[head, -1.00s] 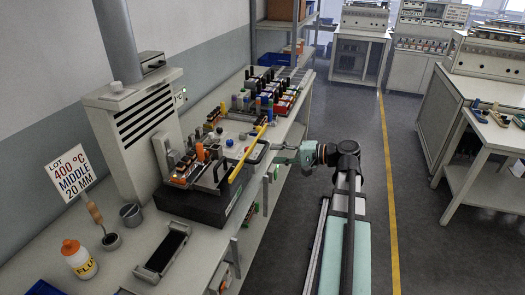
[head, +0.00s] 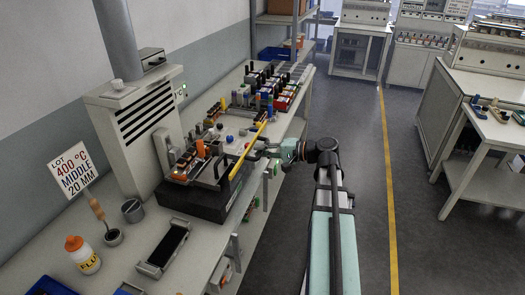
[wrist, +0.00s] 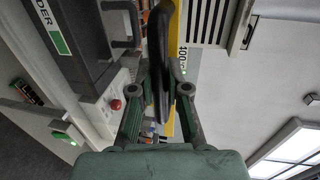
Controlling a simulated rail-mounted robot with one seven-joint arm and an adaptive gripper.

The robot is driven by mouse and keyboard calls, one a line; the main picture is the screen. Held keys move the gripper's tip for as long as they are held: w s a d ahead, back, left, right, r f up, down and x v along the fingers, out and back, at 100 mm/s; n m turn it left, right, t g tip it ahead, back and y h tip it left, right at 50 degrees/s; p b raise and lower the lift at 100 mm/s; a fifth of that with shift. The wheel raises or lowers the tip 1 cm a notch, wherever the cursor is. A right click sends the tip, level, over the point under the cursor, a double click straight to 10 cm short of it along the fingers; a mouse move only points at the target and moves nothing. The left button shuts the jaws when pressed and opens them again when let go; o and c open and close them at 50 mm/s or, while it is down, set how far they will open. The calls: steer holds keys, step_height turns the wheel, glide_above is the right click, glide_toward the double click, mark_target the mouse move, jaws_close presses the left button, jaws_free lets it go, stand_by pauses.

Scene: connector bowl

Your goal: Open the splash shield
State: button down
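The splash shield is a clear panel, hard to make out, with a yellow edge (head: 248,151) slanting along the bench side of the black solder unit (head: 192,201). Its dark curved handle (wrist: 166,38) runs down the middle of the wrist view, with yellow behind it. My gripper (head: 261,149) is at the yellow edge in the head view. In the wrist view the fingers of my gripper (wrist: 161,85) stand on either side of the handle, close to it. Whether both pads press on it cannot be told. The shield looks down, near the unit's front.
A grey ventilated housing (head: 137,128) stands behind the unit. A flux bottle (head: 83,256), a black tray (head: 164,248) and a sign (head: 72,169) are on the near bench. Several connectors and parts fill the far bench. The aisle floor (head: 360,210) is clear.

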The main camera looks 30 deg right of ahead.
step_height(320, 180, down, 26)
steer(key=b, duration=1.7)
steer(key=c, duration=1.1)
jaws_free()
steer(key=shift+w, duration=0.1)
steer(key=shift+c, duration=0.2)
steer(key=v, duration=1.2)
steer(key=shift+d, duration=0.1)
